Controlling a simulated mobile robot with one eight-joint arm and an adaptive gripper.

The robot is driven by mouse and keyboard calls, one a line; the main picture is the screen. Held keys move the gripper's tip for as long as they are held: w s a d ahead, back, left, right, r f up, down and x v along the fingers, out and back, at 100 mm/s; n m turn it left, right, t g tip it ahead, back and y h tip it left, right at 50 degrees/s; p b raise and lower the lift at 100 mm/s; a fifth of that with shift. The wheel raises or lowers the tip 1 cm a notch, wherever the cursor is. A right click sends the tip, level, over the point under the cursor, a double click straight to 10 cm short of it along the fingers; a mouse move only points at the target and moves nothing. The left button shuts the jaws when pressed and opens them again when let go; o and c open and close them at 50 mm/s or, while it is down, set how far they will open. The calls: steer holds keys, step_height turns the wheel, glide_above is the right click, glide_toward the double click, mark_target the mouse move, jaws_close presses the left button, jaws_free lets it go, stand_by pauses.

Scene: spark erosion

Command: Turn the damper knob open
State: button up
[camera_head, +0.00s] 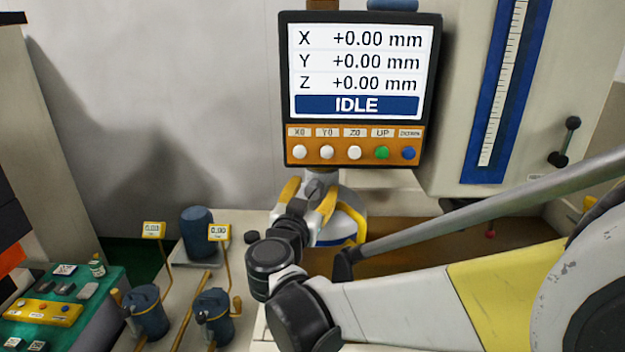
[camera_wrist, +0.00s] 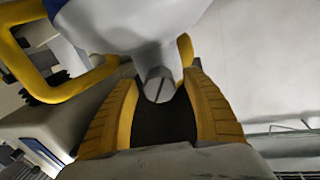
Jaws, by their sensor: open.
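The damper knob appears to be the small grey round end with a dark slot in the wrist view (camera_wrist: 159,85). It sticks out of a smooth grey-white housing (camera_wrist: 135,28). In the head view a small grey knob (camera_head: 315,187) shows just below the display. My gripper (camera_wrist: 160,76) is open, with its yellow ridged fingers on either side of the knob. Gaps show between fingers and knob, and I see no contact. In the head view my gripper (camera_head: 309,194) reaches up to the housing, and its wrist partly hides the housing.
A display panel (camera_head: 358,75) reading IDLE hangs just above my gripper. Yellow bars (camera_wrist: 62,92) curve beside the housing. Blue pots (camera_head: 146,310) with yellow gauges stand at lower left, near a green bench (camera_head: 95,285). The grey wall side at upper left is clear.

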steer(key=c, duration=1.2)
steer(key=shift+n+b, duration=0.3)
steer(key=n+b, duration=0.1)
steer(key=n, duration=0.1)
steer(key=shift+f+n+b, duration=0.1)
steer(key=shift+n+b, duration=0.2)
steer(key=shift+b, duration=0.05)
steer(key=shift+a+n+b, duration=0.1)
steer(key=shift+n+b, duration=0.6)
steer(key=shift+n, duration=1)
steer(key=o, duration=1.2)
steer(key=shift+s, duration=0.1)
